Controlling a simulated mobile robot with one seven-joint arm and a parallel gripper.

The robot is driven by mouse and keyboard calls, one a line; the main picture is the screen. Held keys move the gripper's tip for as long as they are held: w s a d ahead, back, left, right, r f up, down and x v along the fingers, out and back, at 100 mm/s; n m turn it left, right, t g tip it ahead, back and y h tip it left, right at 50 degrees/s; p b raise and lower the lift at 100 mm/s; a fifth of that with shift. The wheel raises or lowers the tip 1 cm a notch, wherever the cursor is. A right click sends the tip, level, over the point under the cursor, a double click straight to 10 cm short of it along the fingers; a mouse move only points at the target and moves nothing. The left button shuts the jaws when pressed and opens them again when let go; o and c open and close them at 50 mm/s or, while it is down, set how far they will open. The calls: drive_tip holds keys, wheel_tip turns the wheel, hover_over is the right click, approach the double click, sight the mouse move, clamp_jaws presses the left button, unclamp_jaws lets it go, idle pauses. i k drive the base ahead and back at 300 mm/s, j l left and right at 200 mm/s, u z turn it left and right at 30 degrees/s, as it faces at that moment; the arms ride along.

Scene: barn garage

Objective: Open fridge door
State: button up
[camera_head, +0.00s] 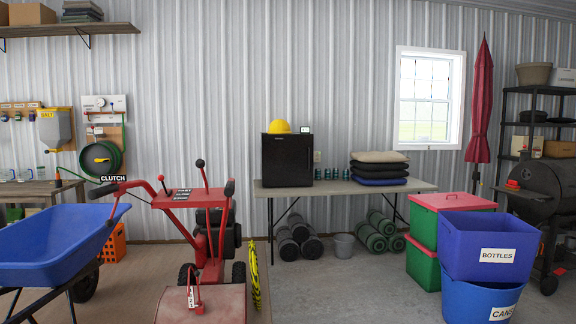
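A small black fridge (287,160) stands on a grey folding table (345,188) against the back wall. Its dark front faces me and looks shut; a handle is too small to make out. A yellow hard hat (279,127) and a small device with a screen (305,130) sit on top of it. My gripper is not in view.
A red tiller (207,235) and a blue wheelbarrow (60,240) stand front left. Green bins (422,265), a blue bottles box (490,262) and a blue cans tub stand right.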

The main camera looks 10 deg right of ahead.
sight(287, 160)
drive_tip(key=i+l+z, duration=0.35)
drive_tip(key=i, duration=0.45)
drive_tip(key=i+j+z, duration=0.1)
drive_tip(key=i+z, duration=0.25)
drive_tip(key=i, duration=0.45)
drive_tip(key=i+z, duration=0.15)
drive_tip(key=i, duration=1.1)
drive_tip(key=i+u, duration=0.1)
drive_tip(key=i, duration=1.15)
drive_tip(key=i+u, duration=0.25)
drive_tip(key=i, duration=0.3)
drive_tip(key=i+l+u, duration=0.25)
drive_tip(key=i, duration=0.35)
drive_tip(key=i+j+u, duration=0.15)
drive_tip(key=i, duration=0.45)
drive_tip(key=i+u, duration=0.15)
drive_tip(key=i, duration=0.4)
drive_tip(key=i+j, duration=0.2)
drive_tip(key=i, duration=0.2)
